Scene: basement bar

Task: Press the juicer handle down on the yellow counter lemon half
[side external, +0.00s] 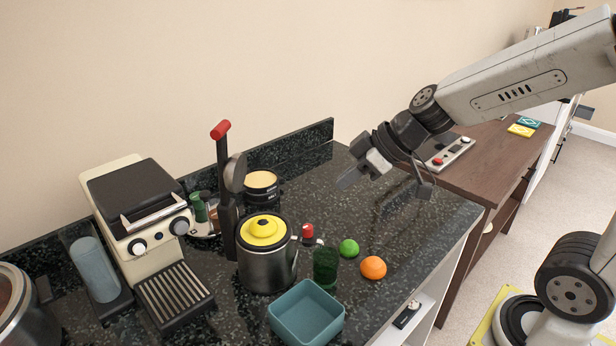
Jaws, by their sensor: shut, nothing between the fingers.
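The juicer (229,215) is a tall black stand on the dark stone counter, with a grey round press part (236,172) near its top. Its red-tipped handle (221,130) points up. A yellow domed piece (263,229) sits on top of a metal pot-like vessel right in front of the stand; I cannot tell whether it is the lemon half or a lid. My gripper (386,184) is shut and empty, above the right part of the counter. It is well to the right of the juicer and touches nothing.
A cream coffee machine (137,215) stands left of the juicer. A teal square bowl (306,314), a dark green glass (325,268), a lime (349,248) and an orange (373,267) are in front. A black tin (262,186) stands behind. The counter's right part is clear.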

